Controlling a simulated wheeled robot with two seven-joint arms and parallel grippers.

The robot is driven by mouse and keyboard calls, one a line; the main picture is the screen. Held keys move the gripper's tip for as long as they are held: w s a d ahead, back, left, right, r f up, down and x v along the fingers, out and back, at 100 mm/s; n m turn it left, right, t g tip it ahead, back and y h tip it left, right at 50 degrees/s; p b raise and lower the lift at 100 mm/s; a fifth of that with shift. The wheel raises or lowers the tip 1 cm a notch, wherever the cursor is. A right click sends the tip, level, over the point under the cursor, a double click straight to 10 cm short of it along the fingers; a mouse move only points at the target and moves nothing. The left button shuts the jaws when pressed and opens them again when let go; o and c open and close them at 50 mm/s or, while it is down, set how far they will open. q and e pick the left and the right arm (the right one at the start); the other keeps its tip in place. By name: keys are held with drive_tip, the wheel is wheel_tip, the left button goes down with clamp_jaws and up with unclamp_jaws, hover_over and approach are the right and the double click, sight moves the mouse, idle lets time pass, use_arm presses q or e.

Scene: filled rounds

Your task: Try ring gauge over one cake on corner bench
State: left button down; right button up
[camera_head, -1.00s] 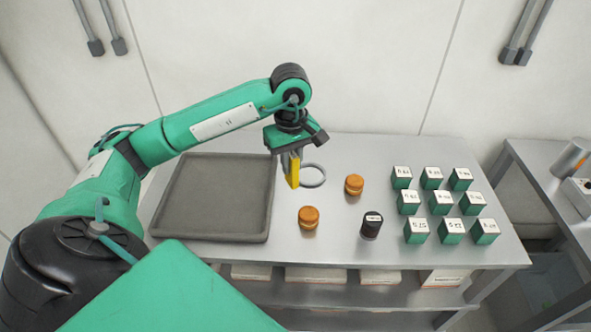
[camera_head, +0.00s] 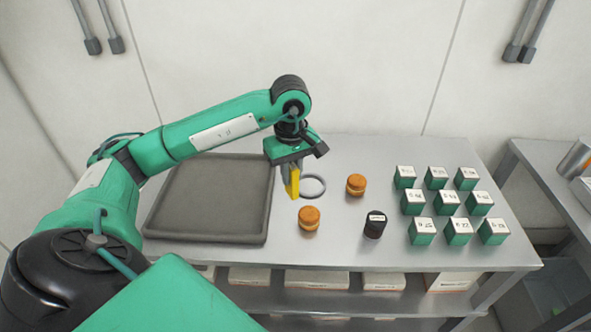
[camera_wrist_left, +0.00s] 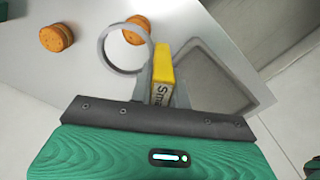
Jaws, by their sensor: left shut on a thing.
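My left gripper (camera_head: 291,170) is shut on the yellow handle (camera_head: 293,187) of the ring gauge, whose grey ring (camera_head: 324,187) sticks out to the right, seemingly above the bench. One orange-brown cake (camera_head: 309,220) stands below the ring in the head view, and another cake (camera_head: 356,185) stands to its right. Both are apart from the ring there. In the left wrist view the grey ring (camera_wrist_left: 101,50) overlaps part of one cake (camera_wrist_left: 137,30); the other cake (camera_wrist_left: 56,38) is clear of it. My right gripper is not in view.
An empty dark grey tray (camera_head: 208,200) lies at the left of the metal bench (camera_head: 345,250). Several green blocks with white labelled tops (camera_head: 447,203) stand in rows farther right.

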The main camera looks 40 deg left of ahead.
sight(307, 175)
use_arm(q)
drive_tip(key=shift+f+b, duration=2.3)
drive_tip(key=shift+f, duration=0.25)
